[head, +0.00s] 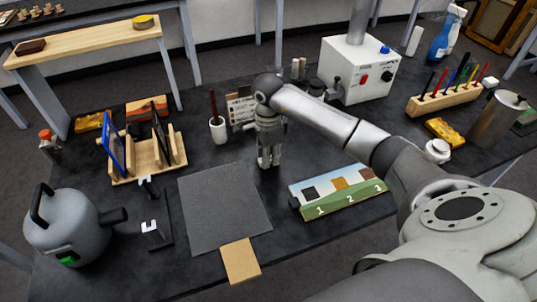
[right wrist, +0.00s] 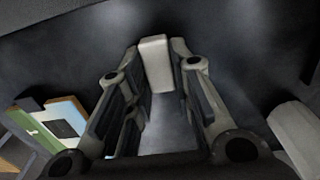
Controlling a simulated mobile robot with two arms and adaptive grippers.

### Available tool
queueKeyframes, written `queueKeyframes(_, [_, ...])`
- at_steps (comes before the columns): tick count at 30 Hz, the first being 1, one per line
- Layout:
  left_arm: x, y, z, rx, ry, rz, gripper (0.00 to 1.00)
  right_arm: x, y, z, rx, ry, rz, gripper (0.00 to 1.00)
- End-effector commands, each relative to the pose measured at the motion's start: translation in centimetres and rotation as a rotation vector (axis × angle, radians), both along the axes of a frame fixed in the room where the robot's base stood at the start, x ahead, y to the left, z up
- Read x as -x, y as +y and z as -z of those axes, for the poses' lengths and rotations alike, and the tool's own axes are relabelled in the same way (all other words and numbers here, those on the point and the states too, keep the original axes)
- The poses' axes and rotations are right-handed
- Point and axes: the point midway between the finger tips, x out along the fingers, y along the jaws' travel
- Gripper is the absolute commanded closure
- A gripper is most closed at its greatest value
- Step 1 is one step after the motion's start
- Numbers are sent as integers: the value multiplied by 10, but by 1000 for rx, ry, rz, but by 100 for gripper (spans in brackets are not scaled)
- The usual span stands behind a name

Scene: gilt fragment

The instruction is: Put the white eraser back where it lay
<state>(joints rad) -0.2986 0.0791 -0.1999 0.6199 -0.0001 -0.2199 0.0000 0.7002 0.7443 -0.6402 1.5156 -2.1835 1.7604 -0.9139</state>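My right gripper (head: 268,160) points down over the dark table, right of the grey mat and left of the numbered board. In the right wrist view, the white eraser (right wrist: 157,62) is between the fingertips of this gripper (right wrist: 156,60), with a finger against each side. The eraser is hard to make out in the head view, where the fingers cover most of it. I cannot tell whether it touches the table. My left gripper is not in view.
The grey mat (head: 222,208) lies left of the gripper, with a tan card (head: 240,261) at its front edge. The numbered board (head: 345,201) lies to the right. A white cup (head: 218,131) and a wooden rack (head: 150,170) stand at left; a white box (head: 358,72) stands behind.

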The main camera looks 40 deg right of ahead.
Motion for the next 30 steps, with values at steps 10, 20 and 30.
queueKeyframes(10, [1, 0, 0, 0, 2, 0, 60, 0, 0, -1, 0, 0, 0, 58])
queueKeyframes(20, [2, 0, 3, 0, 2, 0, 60, -2, -1, -19, 2, -7, 0, 58])
queueKeyframes(30, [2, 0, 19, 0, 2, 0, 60, -3, 0, -91, 0, -5, 0, 58])
